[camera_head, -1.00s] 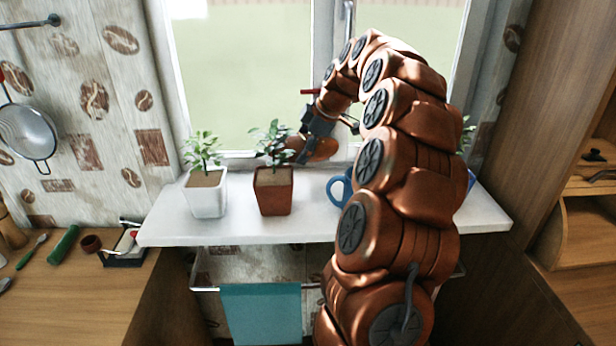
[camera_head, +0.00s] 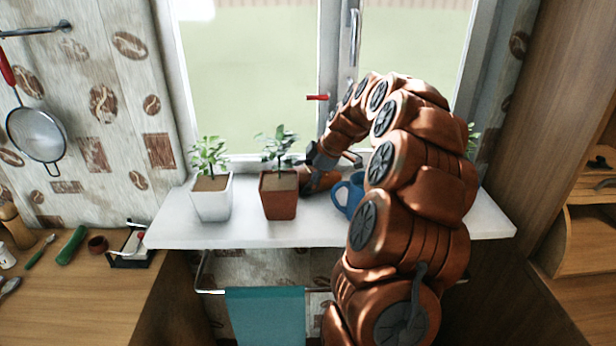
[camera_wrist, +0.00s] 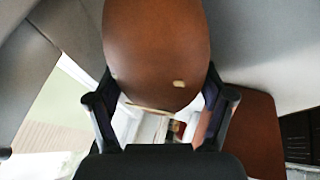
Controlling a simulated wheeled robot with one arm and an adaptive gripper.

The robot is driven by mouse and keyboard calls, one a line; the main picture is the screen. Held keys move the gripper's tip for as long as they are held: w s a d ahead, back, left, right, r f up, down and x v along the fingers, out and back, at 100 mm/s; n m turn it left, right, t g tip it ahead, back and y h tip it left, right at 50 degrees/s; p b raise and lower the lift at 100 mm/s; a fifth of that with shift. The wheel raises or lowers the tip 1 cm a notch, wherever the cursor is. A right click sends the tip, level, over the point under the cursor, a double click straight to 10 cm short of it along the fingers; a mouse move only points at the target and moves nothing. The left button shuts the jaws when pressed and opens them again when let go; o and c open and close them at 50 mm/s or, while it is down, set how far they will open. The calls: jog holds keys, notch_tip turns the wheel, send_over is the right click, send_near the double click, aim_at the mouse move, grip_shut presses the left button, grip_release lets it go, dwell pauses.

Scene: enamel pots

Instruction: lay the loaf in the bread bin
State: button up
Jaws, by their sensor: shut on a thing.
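The brown loaf (camera_head: 320,182) is in my gripper (camera_head: 318,165), low over the white window sill beside the terracotta plant pot. I cannot tell whether the loaf touches the sill. In the wrist view the smooth brown loaf (camera_wrist: 158,50) fills the top middle, with a dark finger on each side, and my gripper (camera_wrist: 160,88) is shut on it. A wooden box with a curved side, which looks like the bread bin (camera_head: 572,240), stands at the right edge, well away from the loaf. Only part of it shows.
A teal towel (camera_head: 265,315) hangs below. A tall wooden panel (camera_head: 560,90) rises at the right.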

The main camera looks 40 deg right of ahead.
jog(key=shift+f, duration=0.2)
jog(key=o, duration=1.5)
jog(key=shift+r, duration=0.1)
jog(key=shift+r, duration=0.1)
